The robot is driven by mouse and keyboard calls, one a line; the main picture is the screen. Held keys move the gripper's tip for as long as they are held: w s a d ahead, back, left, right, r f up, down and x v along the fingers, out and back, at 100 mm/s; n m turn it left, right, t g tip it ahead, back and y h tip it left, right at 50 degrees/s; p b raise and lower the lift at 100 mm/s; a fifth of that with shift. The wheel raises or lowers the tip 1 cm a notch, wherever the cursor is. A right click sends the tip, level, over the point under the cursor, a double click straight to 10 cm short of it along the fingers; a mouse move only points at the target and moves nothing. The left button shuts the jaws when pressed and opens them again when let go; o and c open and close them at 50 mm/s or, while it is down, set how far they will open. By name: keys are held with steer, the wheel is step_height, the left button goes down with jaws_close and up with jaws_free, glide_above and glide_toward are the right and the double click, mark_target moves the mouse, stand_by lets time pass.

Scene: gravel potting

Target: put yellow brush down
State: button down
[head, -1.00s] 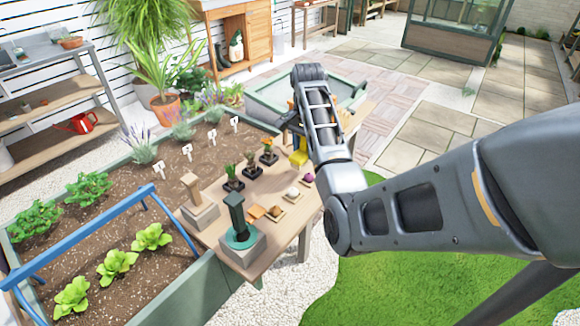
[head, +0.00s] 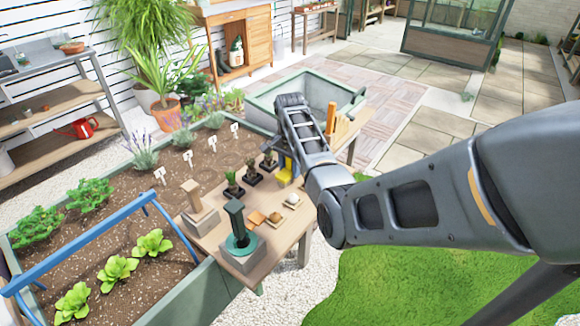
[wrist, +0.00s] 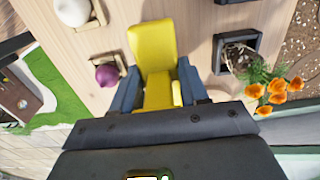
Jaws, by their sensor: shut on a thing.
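The yellow brush (wrist: 152,45) is between the two blue fingers of my gripper (wrist: 158,88) in the wrist view. The fingers are shut on it. In the head view the brush (head: 285,174) shows as a small yellow patch at the wooden table's (head: 262,203) right side, below my arm. It is over or on the table top; I cannot tell whether it touches. My arm hides part of the gripper and table in the head view.
In the wrist view, a purple bulb (wrist: 107,75) and a white bulb (wrist: 73,10) lie left of the brush. A black pot (wrist: 236,53) and orange flowers (wrist: 272,90) are at right. Stone blocks with upright handles, such as the green one (head: 237,219), stand at the table's near end.

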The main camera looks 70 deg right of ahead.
steer(key=shift+f, duration=0.1)
steer(key=c, duration=0.6)
jaws_free()
step_height(320, 180, up, 12)
steer(key=shift+r, duration=0.15)
stand_by(0.4)
